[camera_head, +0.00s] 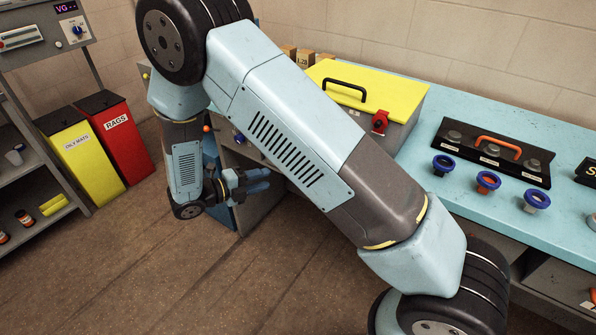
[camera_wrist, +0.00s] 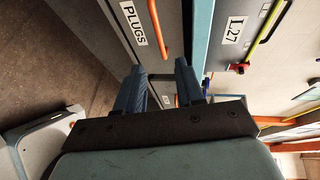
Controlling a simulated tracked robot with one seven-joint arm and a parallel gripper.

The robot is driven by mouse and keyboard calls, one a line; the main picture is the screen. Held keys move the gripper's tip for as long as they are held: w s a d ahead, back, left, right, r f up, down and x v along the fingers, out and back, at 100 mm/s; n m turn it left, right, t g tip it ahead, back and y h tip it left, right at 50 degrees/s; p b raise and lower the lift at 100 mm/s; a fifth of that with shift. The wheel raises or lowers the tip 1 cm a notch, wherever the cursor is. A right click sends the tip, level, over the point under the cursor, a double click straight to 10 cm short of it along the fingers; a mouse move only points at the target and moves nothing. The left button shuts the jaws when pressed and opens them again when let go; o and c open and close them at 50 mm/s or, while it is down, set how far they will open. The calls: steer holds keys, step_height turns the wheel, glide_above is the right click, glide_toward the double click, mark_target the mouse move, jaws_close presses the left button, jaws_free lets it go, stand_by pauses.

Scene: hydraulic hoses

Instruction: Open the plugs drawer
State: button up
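The plugs drawer's grey front (camera_wrist: 112,22) shows in the wrist view, with a white PLUGS label (camera_wrist: 133,22) and an orange handle (camera_wrist: 157,28). It looks shut. My gripper (camera_wrist: 160,66) has its two blue fingers apart, with nothing held between them. In the picture, the handle's lower end lies just beyond the gap between the fingertips; I cannot tell the distance. In the head view my gripper (camera_head: 266,180) is in front of the bench, and my arm hides most of the drawer fronts there.
The blue bench top (camera_head: 468,190) carries a grey box with a yellow lid (camera_head: 370,88), a black panel with an orange handle (camera_head: 495,148) and several ringed fittings (camera_head: 488,182). Yellow (camera_head: 80,150) and red (camera_head: 120,135) bins stand left. The floor (camera_head: 200,280) in front is clear.

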steer(key=x, duration=1.3)
steer(key=shift+w+f, duration=0.2)
steer(key=shift+f, duration=0.05)
steer(key=shift+d, duration=0.1)
jaws_close()
